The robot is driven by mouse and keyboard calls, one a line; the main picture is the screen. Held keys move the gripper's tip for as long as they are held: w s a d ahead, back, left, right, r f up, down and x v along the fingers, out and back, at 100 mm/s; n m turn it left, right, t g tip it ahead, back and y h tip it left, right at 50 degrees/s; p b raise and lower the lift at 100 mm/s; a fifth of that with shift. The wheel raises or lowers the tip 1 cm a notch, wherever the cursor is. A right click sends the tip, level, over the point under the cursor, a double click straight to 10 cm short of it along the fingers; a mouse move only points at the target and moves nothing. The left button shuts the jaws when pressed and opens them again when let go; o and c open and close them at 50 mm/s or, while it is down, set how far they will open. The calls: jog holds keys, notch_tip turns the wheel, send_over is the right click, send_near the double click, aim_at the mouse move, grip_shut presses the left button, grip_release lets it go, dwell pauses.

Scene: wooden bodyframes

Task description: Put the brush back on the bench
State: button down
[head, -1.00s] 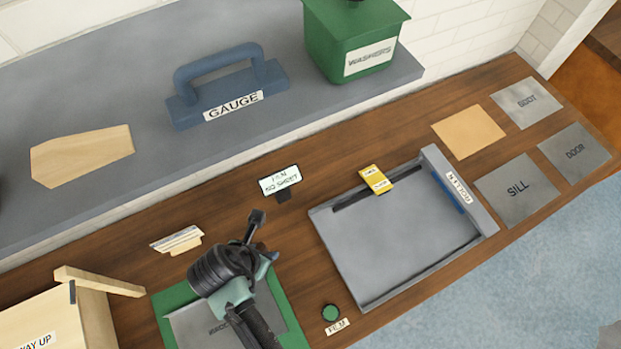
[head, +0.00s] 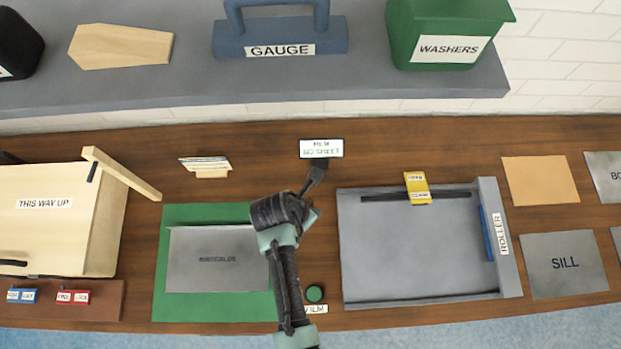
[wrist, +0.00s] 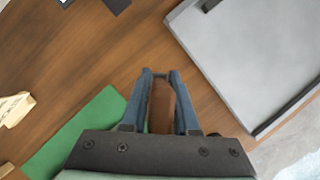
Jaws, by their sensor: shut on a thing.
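My gripper (wrist: 161,76) is shut on a brown piece, which appears to be the brush (wrist: 161,106), in the wrist view. Only that rounded brown part shows between the two blue-grey fingers; bristles are not visible. In the head view my gripper (head: 317,175) is above the dark wooden bench (head: 260,165), just in front of the small white sign (head: 321,149). The brush cannot be made out there. How high it is above the bench is hard to tell.
A green mat with a grey plate (head: 215,265) lies left of my arm. The grey ROLLER tray (head: 410,255) is to the right. A green FILM button (head: 315,293) lies between them. A wooden box (head: 50,225) stands left. Bare wood shows behind the mat.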

jog(key=shift+f, duration=1.35)
jog(key=shift+f, duration=0.15)
jog(key=c, duration=0.7)
grip_release()
jog(key=shift+r, duration=0.2)
jog(key=v, duration=1.2)
jog(key=shift+f, duration=0.1)
